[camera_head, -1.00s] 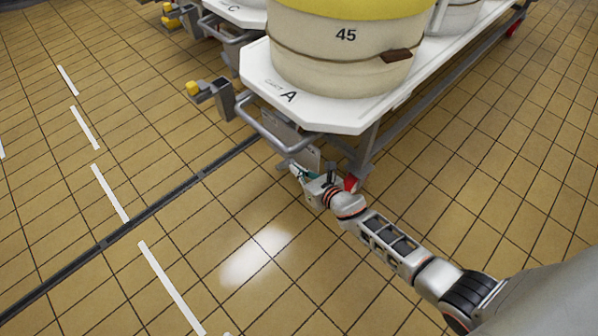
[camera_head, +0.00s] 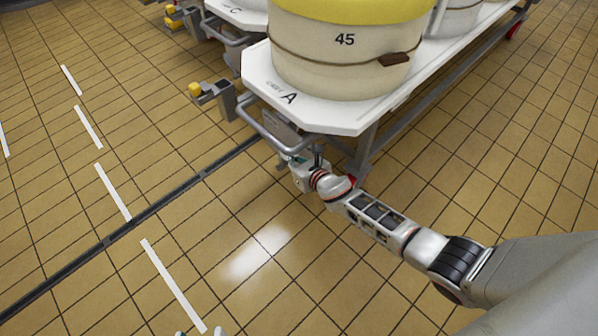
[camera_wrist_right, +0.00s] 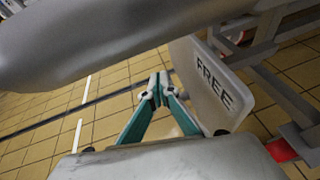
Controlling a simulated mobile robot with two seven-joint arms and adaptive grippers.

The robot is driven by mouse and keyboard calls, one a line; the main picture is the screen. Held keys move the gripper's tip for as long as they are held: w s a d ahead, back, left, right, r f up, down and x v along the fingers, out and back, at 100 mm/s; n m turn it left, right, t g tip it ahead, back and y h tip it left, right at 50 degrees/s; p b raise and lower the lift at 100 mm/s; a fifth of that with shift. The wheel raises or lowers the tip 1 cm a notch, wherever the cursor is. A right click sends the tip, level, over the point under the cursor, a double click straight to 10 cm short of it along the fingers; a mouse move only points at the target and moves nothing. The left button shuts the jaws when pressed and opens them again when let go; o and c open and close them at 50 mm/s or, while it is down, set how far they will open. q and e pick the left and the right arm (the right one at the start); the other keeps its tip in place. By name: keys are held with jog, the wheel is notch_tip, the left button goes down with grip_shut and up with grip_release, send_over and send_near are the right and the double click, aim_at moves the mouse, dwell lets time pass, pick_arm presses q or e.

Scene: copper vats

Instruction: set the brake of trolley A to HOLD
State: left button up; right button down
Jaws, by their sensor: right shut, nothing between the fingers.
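Trolley A (camera_head: 352,118) has a white top lettered A and a grey tubular handle (camera_head: 268,138) at its near end. A grey plate reading FREE (camera_wrist_right: 213,85) hangs below the handle; it is partly hidden in the head view. My right gripper (camera_wrist_right: 160,88) is shut and empty, its fingertips together just left of the plate in the wrist view. In the head view the right gripper (camera_head: 289,159) is under the handle, its tips partly covered. Only small bits of my left gripper (camera_head: 200,332) show at the bottom edge; its jaw state is unclear.
A vat marked 45 (camera_head: 345,60) stands on trolley A. Trolley C (camera_head: 240,16) is behind to the left. A yellow-tipped grey fitting (camera_head: 205,91) juts out left of trolley A. Tiled floor with a dark channel (camera_head: 150,208) is clear at left and front.

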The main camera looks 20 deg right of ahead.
pick_arm(q)
jog(key=shift+w, duration=0.3)
pick_arm(e)
jog(key=shift+w+a+r, duration=0.15)
jog(key=shift+w+a, duration=0.1)
jog(key=shift+w, duration=0.35)
jog(key=shift+w+a+r, duration=0.1)
jog(key=shift+w+a, duration=0.1)
jog(key=shift+w, duration=0.4)
jog(key=shift+w+a+r, duration=0.15)
jog(key=shift+w+a, duration=0.1)
jog(key=shift+w, duration=0.35)
pick_arm(q)
jog(key=shift+a+f, duration=0.1)
pick_arm(e)
jog(key=shift+s+d+r, duration=0.15)
jog(key=shift+d+r, duration=0.15)
jog(key=shift+r, duration=0.2)
jog(key=shift+s+r, duration=0.15)
jog(key=shift+s, duration=0.15)
jog(key=v, duration=1)
jog(key=shift+s+f, duration=0.3)
jog(key=shift+s, duration=0.15)
jog(key=shift+a, duration=0.15)
